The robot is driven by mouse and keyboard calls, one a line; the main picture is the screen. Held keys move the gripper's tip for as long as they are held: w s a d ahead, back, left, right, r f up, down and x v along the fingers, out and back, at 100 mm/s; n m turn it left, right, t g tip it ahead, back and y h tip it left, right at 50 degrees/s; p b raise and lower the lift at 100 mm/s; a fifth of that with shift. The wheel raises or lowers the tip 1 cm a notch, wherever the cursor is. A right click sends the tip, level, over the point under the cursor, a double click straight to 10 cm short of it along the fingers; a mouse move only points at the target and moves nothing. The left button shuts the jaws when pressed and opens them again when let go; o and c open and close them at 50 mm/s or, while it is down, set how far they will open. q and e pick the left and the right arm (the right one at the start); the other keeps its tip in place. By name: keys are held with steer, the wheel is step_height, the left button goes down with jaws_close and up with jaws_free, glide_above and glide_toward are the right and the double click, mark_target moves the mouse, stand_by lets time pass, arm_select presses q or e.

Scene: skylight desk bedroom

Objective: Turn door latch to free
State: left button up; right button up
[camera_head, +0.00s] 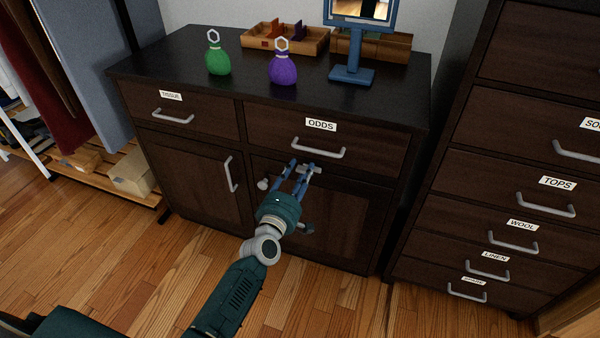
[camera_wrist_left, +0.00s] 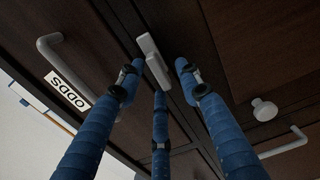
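The door latch (camera_head: 313,170) is a small light-grey turn piece at the top of the right cabinet door (camera_head: 345,222), under the ODDS drawer. In the left wrist view the latch (camera_wrist_left: 153,60) is a pale plate with a short bar, framed by my blue fingers. My left gripper (camera_head: 302,168) is in front of it with its fingers spread around it. The wrist view shows the left gripper (camera_wrist_left: 158,78) open; I cannot tell whether any finger touches the latch. A round knob (camera_head: 263,184) is left of the gripper; it also shows in the wrist view (camera_wrist_left: 264,110). My right gripper is out of view.
The ODDS drawer handle (camera_head: 319,151) is just above the gripper. The left door's bar handle (camera_head: 231,174) is left of the knob. Purple (camera_head: 283,69) and green (camera_head: 217,60) bottles stand on the dresser top. A tall drawer unit (camera_head: 490,190) stands right. Wooden floor lies in front.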

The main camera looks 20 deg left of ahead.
arm_select(q)
steer(key=shift+d, duration=0.1)
steer(key=shift+s, duration=0.25)
steer(key=s, duration=1.1)
steer(key=shift+s+a, duration=0.25)
steer(key=shift+s, duration=0.05)
